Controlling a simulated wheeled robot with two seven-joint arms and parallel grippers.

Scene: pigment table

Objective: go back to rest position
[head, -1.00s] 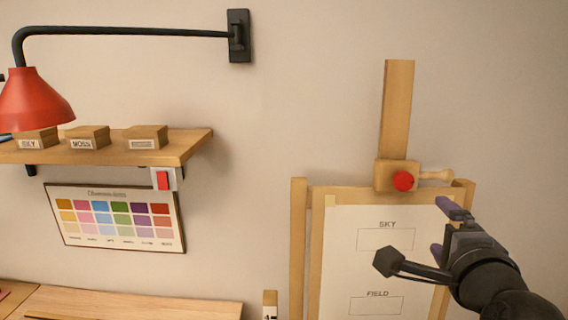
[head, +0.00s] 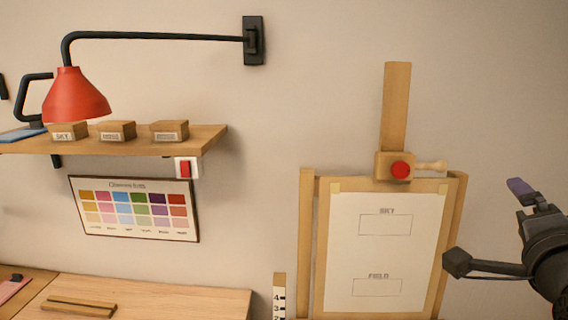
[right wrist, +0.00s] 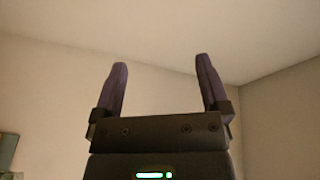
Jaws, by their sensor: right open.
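My right gripper (head: 522,190) is at the right edge of the head view, to the right of the easel and apart from it. In the right wrist view its two purple-grey fingers (right wrist: 162,85) stand wide apart with nothing between them, only bare wall and ceiling behind. My left gripper is not in view.
The easel (head: 310,230) holds a sheet (head: 385,255) marked SKY and FIELD. A shelf (head: 205,140) with several small labelled boxes, a red lamp (head: 75,97), a red switch (head: 186,168) and a colour chart (head: 135,208) are on the left. A table (head: 200,295) lies below.

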